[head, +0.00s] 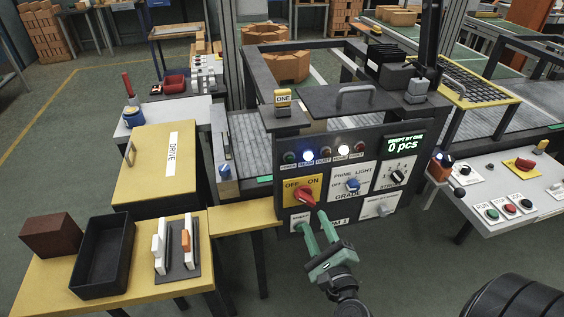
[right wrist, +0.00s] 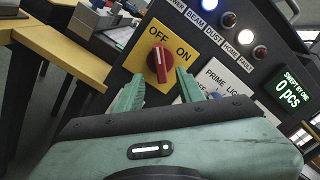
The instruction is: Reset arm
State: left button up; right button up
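My right gripper (head: 310,219) is in front of the control panel, just below the red rotary switch (head: 304,196) on its yellow OFF/ON plate. In the right wrist view the gripper (right wrist: 157,83) has its two green fingers apart, with the red switch (right wrist: 159,63) showing beyond the gap between them. Nothing is held, and the fingers look clear of the switch, though contact is hard to judge. My left gripper is not in view.
The panel also carries a blue knob (head: 352,185), a black dial (head: 398,174), lit blue and white lamps and a display (head: 404,143) reading 0 pcs. A yellow table at left holds a black tray (head: 101,285) and a brown brick (head: 51,237). A button console (head: 490,190) stands at right.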

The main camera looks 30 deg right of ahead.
jog(key=s+a+f+n+g+y, duration=0.3)
jog(key=f+n, duration=0.4)
jog(key=f, duration=0.7)
jog(key=s+a+f+n+g+y, duration=0.1)
jog(key=s+a+f+n+g, duration=0.2)
jog(key=a+f+n, duration=0.75)
jog(key=s+d+f+n+g+y, duration=0.1)
jog(key=s+d+f+n+g, duration=0.15)
jog(key=s+f, duration=0.5)
jog(key=s+d+f+n+g, duration=0.1)
jog(key=s+f+n+g, duration=0.3)
jog(key=f, duration=0.6)
jog(key=s+d+f+n+g, duration=0.1)
jog(key=s+f+n, duration=0.1)
jog(key=s, duration=0.4)
jog(key=s+d+f+n+g, duration=0.1)
jog(key=s+f+n, duration=0.2)
jog(key=s, duration=0.3)
jog(key=s+d+f+n+g+h, duration=0.1)
jog(key=s+f+n+g, duration=0.1)
jog(key=s, duration=0.4)
jog(key=shift+s+d+f+n, duration=0.15)
jog(key=shift+s+f+n, duration=0.15)
jog(key=shift+f+n, duration=0.35)
jog(key=shift+s+f+m, duration=0.1)
jog(key=shift+f+m, duration=0.05)
jog(key=shift+m, duration=0.1)
